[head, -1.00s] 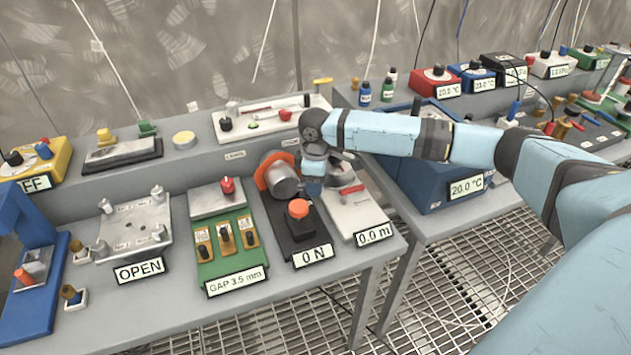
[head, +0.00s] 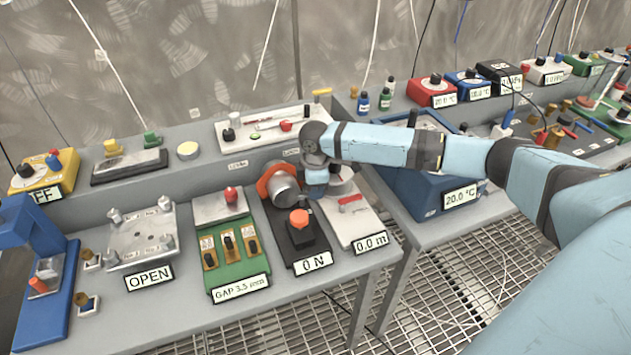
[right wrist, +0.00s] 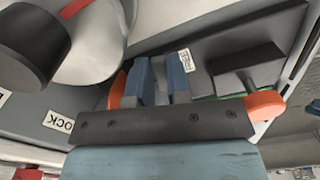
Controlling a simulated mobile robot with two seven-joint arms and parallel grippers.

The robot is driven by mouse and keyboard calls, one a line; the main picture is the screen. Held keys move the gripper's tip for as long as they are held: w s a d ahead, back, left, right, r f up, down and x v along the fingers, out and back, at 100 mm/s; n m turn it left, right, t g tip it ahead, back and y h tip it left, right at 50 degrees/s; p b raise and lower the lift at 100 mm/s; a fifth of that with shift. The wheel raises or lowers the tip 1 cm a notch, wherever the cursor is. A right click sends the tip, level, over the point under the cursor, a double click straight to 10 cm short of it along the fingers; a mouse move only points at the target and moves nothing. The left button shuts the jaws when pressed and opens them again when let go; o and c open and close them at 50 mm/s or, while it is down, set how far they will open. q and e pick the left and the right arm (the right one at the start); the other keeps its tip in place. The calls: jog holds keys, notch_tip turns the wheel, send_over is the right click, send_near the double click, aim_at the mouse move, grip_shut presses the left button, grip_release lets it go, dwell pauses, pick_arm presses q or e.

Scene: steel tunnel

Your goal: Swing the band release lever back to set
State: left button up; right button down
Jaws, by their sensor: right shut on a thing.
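My right gripper (head: 316,190) reaches down from the right, between the grey drum with an orange-red band (head: 277,182) and the white-based unit reading 0.0 m (head: 362,222). In the right wrist view its blue fingers (right wrist: 162,82) are close together, shut on a thin grey part that they mostly hide. I take this for the band release lever, but its shape and position are not clear. A FREE label (right wrist: 187,60) lies just right of the fingers, and a LOCK label (right wrist: 58,122) lies to the left. My left gripper is not in view.
An orange-topped knob (head: 299,217) stands in front of the drum, above the 0 N sign (head: 312,262). A red handle (head: 350,203) lies close to the right. The green gap unit (head: 235,268) is to the left, and a blue box (head: 430,190) is to the right.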

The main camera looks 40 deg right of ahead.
jog(key=shift+w+d+n+p, duration=0.1)
jog(key=shift+w+n+p, duration=0.1)
jog(key=shift+n+p, duration=0.5)
jog(key=shift+w+n+p, duration=0.2)
jog(key=shift+n+p, duration=0.35)
jog(key=shift+n, duration=0.15)
jog(key=c, duration=1.1)
grip_release()
jog(key=shift+r, duration=0.1)
notch_tip(320, 180, up, 14)
jog(key=shift+f, duration=0.15)
jog(key=shift+f, duration=0.1)
